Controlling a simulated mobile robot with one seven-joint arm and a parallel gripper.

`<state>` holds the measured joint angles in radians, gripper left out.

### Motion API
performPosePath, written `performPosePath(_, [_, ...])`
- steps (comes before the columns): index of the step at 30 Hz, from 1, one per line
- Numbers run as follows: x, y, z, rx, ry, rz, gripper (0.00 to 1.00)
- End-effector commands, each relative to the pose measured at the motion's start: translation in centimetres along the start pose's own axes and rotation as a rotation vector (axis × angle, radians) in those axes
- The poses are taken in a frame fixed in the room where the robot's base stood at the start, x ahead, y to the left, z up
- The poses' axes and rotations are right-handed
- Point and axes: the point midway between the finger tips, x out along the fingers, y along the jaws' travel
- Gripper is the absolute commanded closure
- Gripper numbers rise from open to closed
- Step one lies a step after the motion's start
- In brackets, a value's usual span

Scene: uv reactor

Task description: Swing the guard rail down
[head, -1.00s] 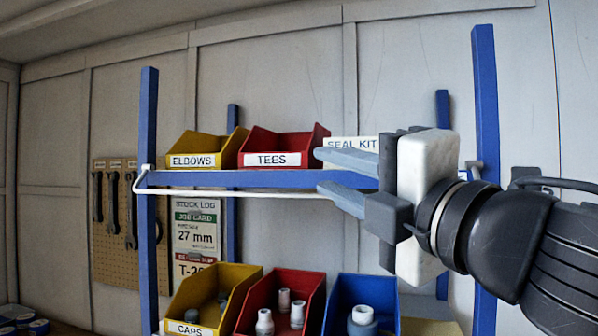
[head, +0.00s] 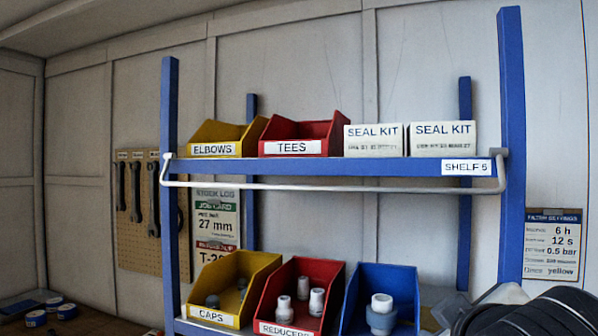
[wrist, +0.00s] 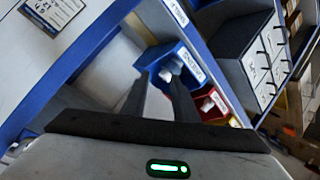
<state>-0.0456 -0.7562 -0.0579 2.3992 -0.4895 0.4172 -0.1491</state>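The guard rail (head: 330,188) is a thin white bar with a bent arm at each end. It is hinged at the two front posts of the blue rack and hangs down, its long bar just below the front edge of the upper shelf (head: 300,171). My gripper is outside the head view; only dark parts of my arm show at the lower right. In the wrist view my gripper (wrist: 160,88) has two dark fingers apart with nothing between them. It points towards the lower bins and touches no rail that I can see.
The upper shelf holds a yellow bin (head: 222,135), a red bin (head: 312,135) and two seal kit boxes (head: 375,140). Lower bins hold fittings, including a blue bin (head: 400,280). A pegboard (head: 150,205) with wrenches hangs at left, a settings sign (head: 552,246) at right.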

Motion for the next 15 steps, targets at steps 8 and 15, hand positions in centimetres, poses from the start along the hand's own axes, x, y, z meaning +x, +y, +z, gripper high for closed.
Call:
performPosePath(8, [2.3,-5.7,5.6,0.202,-0.184,-0.151,0.74])
performPosePath(15, [7.1,-3.5,2.1,0.091,-0.009,-0.091,0.74])
